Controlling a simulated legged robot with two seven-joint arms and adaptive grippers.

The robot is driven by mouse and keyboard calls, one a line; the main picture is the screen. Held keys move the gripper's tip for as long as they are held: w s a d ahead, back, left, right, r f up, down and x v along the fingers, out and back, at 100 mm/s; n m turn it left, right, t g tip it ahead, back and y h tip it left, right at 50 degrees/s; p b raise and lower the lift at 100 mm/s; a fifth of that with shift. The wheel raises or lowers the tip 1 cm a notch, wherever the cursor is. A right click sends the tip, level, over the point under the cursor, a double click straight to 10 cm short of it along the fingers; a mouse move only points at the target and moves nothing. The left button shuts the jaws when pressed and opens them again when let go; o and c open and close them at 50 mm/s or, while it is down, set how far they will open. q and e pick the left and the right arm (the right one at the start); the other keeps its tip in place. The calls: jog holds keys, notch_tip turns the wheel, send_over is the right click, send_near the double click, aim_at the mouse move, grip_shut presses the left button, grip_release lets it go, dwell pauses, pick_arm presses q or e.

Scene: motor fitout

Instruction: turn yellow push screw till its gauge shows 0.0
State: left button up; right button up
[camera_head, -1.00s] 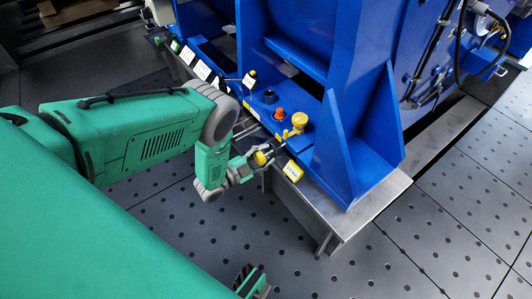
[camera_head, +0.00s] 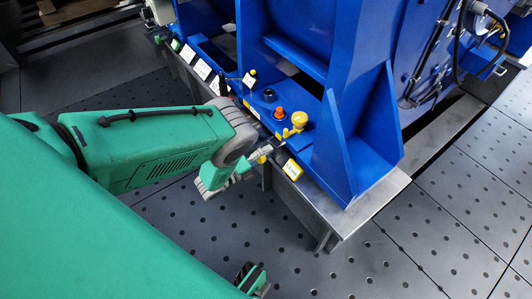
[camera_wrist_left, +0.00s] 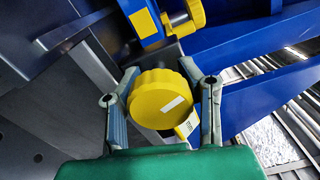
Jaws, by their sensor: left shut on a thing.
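The yellow push screw has a round yellow head (camera_wrist_left: 160,98) with a white mark, seen face-on in the left wrist view. My left gripper (camera_wrist_left: 162,100) is shut on it, one finger on each side. In the head view my left gripper (camera_head: 260,155) is at the front edge of the blue machine base, and only a little of the yellow head shows there. The yellow gauge (camera_head: 292,170) with a white face is just right of the gripper; its reading is too small to read. My right gripper (camera_head: 252,278) is partly in view at the bottom, its opening unclear.
Another yellow knob (camera_head: 298,120) stands on the blue base (camera_head: 312,152), beside an orange knob (camera_head: 279,113) and a black one (camera_head: 269,95). White-faced gauges (camera_head: 203,70) line the edge to the left. The perforated floor (camera_head: 390,260) at the front is clear.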

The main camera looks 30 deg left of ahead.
aim_at(258, 160)
pick_arm(q)
jog(key=shift+s+d+f+m, duration=0.1)
jog(key=shift+s+f+m, duration=0.1)
jog(key=shift+m, duration=0.75)
jog(key=shift+s+f+m, duration=0.1)
jog(key=shift+f+m, duration=0.05)
jog(key=shift+m, duration=0.8)
jog(key=o, duration=1.3)
jog(key=shift+w+r, duration=0.1)
jog(key=shift+w, duration=0.05)
jog(key=v, duration=0.7)
jog(key=shift+s, duration=0.2)
